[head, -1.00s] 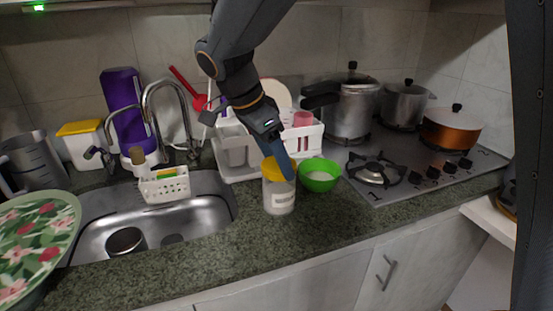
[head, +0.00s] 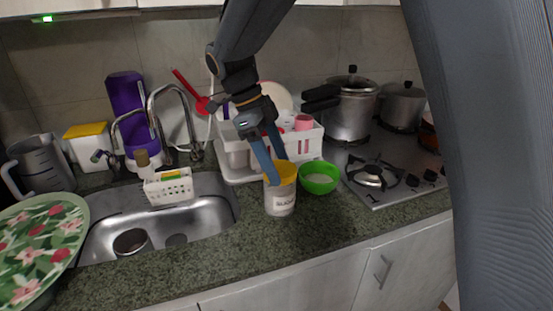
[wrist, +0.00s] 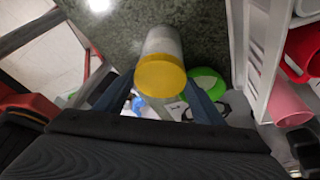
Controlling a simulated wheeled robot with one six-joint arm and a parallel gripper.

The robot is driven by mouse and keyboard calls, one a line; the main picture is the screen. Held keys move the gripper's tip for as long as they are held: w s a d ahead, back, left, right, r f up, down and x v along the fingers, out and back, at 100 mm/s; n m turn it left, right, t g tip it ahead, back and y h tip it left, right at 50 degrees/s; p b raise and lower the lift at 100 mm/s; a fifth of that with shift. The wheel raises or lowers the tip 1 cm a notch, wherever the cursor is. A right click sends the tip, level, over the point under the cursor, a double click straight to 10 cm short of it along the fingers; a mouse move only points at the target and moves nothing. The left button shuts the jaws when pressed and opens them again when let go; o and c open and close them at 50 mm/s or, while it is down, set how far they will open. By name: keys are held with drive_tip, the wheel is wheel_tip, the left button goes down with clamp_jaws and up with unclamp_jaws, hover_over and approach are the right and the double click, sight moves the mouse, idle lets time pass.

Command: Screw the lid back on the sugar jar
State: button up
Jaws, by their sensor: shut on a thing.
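The sugar jar (head: 281,203) is a clear jar with a white label, upright on the counter near its middle. Its yellow lid (head: 287,171) sits on the jar's mouth; I cannot tell how tightly. My gripper (head: 273,180) reaches down from above, with its blue-grey fingers on either side of the lid, shut on it. In the wrist view the lid (wrist: 160,76) lies between the fingers, with the jar body (wrist: 164,41) beyond it. One finger hides part of the lid in the head view.
A white dish rack (head: 240,165) is just behind. The sink (head: 190,225) lies left and the stove (head: 390,185) right. Counter in front of the jar is clear.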

drive_tip(key=m+g+p, duration=0.1)
drive_tip(key=m, duration=0.2)
drive_tip(key=shift+d+m+g+p, duration=0.1)
drive_tip(key=shift+m+g+p, duration=0.2)
drive_tip(key=shift+m+p, duration=0.1)
drive_tip(key=shift+w+m+g+y+p, duration=0.1)
drive_tip(key=shift+m+g+y+p, duration=0.3)
drive_tip(key=shift+m, duration=0.6)
drive_tip(key=shift+m+y+p, duration=0.4)
drive_tip(key=shift+m+p, duration=0.35)
drive_tip(key=shift+m, duration=0.35)
drive_tip(key=shift+f, duration=0.1)
drive_tip(key=o, duration=0.9)
